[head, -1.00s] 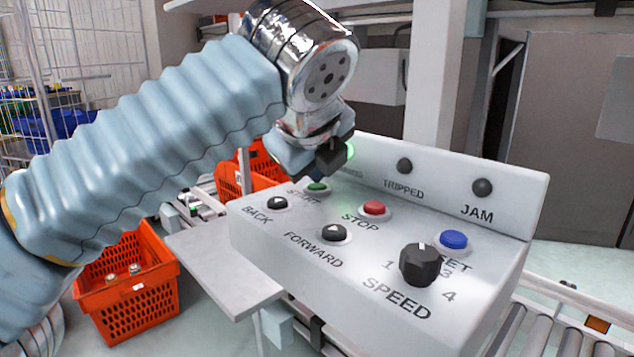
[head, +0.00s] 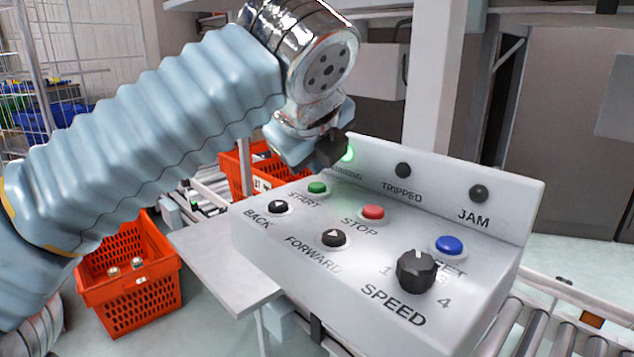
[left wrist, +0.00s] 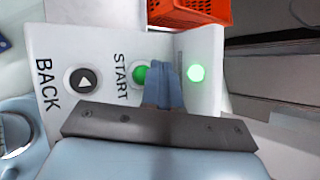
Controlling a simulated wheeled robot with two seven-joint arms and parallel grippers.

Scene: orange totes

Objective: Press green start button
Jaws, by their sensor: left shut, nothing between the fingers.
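The green start button (head: 317,188) sits at the back left of the white control panel (head: 300,268), above its START label. My left gripper (head: 330,152) is shut and empty, above and behind the button, near the lit green lamp (head: 347,153). In the left wrist view the closed blue fingertips (left wrist: 166,72) lie between the green button (left wrist: 142,74) and the glowing lamp (left wrist: 196,73), and overlap the button's edge. My right gripper is not in view.
Close by on the panel are the black back button (head: 278,207), the red stop button (head: 373,212), the forward button (head: 333,238), the blue button (head: 450,244) and the black speed knob (head: 416,271). An orange tote (head: 130,290) stands at lower left.

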